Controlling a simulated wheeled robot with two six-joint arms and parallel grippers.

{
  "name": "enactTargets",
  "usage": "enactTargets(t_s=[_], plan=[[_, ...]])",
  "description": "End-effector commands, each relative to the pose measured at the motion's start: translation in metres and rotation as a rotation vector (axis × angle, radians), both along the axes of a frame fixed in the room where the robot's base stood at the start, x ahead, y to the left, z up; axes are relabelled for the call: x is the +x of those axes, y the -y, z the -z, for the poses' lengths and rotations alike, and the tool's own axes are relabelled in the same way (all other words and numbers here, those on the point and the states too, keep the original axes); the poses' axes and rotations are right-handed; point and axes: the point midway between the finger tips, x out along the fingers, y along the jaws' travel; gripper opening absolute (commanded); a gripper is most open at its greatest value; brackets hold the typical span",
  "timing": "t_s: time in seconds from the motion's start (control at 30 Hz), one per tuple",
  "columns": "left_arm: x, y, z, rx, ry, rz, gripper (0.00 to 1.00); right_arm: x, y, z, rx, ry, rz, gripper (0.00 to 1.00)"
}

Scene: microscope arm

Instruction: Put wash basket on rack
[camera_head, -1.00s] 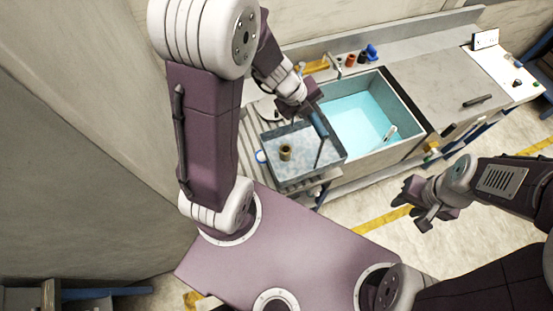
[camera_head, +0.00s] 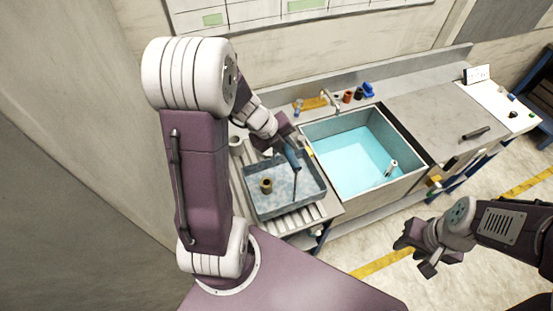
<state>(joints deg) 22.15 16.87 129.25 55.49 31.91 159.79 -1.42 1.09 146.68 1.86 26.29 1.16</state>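The wash basket (camera_head: 310,197) is a grey, shallow, square tray with a blue-topped handle (camera_head: 291,154) standing up from it. A small brown cylindrical piece (camera_head: 266,186) stands inside. The basket is over the slatted metal rack (camera_head: 296,220) left of the sink; slats show along its front. I cannot tell whether it touches the slats or hangs just above. My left gripper (camera_head: 287,144) is at the top of the handle and appears shut on it; its fingertips are partly hidden. My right gripper (camera_head: 418,252) is open and empty, over the floor in front of the bench.
A sink (camera_head: 365,150) with pale blue water is right of the rack, with a white piece (camera_head: 391,168) in it. A tap (camera_head: 331,100) and small coloured items stand behind. Further right is a grey worktop (camera_head: 435,110) with a dark bar (camera_head: 476,133).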

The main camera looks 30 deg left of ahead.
Motion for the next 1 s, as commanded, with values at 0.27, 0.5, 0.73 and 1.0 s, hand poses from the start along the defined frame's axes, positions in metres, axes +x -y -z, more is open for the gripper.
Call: enactTargets(t_s=[0.27,0.5,0.73,1.0], plan=[[0.0,-0.037,0.021,0.0,0.001,0.0,0.0,0.0,0.0,0.002,0.0,0.0,0.0,0.36],[-0.001,-0.038,0.037,-0.002,-0.001,0.0,0.0,0.0,0.0,0.008,0.0,0.0,0.0,0.36],[0.0,-0.038,0.063,0.0,0.001,0.0,0.0,0.0,0.0,0.016,0.0,0.0,0.0,0.36],[0.0,-0.038,0.063,0.0,0.002,0.0,0.0,0.0,0.0,0.016,0.0,0.0,0.0,0.36]])
